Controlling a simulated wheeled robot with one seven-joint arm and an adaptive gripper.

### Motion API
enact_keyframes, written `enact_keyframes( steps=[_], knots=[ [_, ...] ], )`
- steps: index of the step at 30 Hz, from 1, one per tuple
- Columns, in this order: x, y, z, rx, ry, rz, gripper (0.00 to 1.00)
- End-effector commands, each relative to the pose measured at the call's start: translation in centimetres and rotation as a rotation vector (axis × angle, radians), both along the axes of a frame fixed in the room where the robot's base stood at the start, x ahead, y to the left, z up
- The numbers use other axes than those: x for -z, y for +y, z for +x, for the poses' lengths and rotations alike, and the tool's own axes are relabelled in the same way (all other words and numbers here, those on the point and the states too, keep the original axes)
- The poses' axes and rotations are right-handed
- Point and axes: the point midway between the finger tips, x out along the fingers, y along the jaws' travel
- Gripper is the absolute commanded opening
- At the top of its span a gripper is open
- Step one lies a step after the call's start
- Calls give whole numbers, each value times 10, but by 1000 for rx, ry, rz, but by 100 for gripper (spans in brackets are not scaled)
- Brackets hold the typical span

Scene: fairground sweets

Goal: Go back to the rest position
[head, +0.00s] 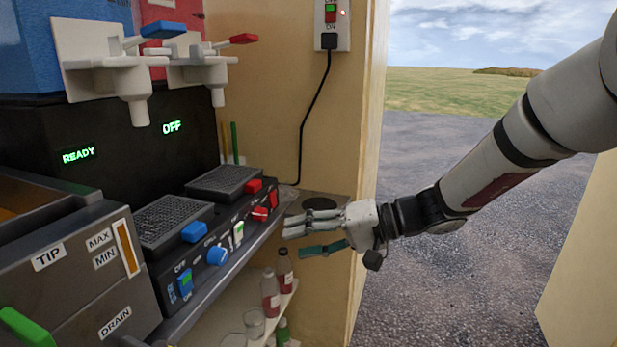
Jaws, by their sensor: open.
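My gripper (308,236) is at the end of my arm, which reaches in from the upper right. Its pale fingers point left and are apart, with nothing visible between them. It is in front of the right end of the grey counter (330,203), near a dark round disc (320,203) that lies there. I cannot tell the exact gap between the fingers and the counter edge.
A slush machine with two white taps (135,85) and a control panel with a red knob (260,213) and a blue knob (217,254) stand left of my gripper. Bottles (270,292) stand on a shelf below. Open ground (460,270) lies to the right.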

Motion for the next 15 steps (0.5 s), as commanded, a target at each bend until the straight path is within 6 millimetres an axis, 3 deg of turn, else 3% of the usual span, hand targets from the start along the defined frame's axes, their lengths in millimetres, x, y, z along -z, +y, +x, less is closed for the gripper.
enact_keyframes(
  steps=[3,8,15],
  knots=[
    [-9,0,-53,-90,34,-145,49],
    [-12,-16,-120,-162,92,-350,49],
    [-13,-62,-209,-167,165,-668,49]
  ],
)
